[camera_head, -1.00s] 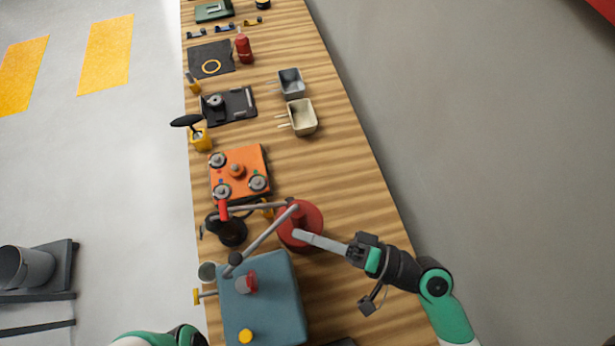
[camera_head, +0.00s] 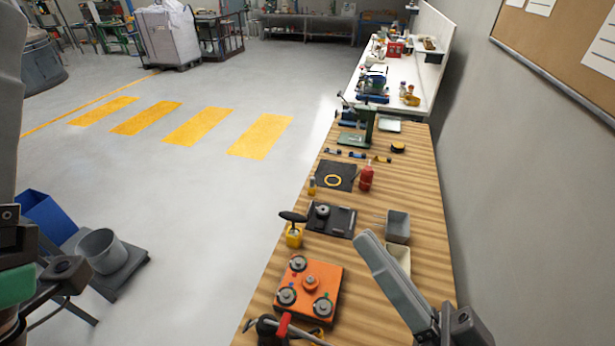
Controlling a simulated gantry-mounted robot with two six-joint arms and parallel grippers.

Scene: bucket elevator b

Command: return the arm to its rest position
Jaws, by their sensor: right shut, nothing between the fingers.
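My right gripper (camera_head: 372,245) is at the lower right, over the wooden bench (camera_head: 415,195). Its long grey fingers are shut and empty, pointing up and left in the picture. They partly cover a cream bin (camera_head: 399,258).
An orange fixture (camera_head: 327,273) with several knobs lies left of the right gripper. A grey bin (camera_head: 398,226), a black tray (camera_head: 342,222) and a red bottle (camera_head: 366,178) stand further back. The floor between is clear.

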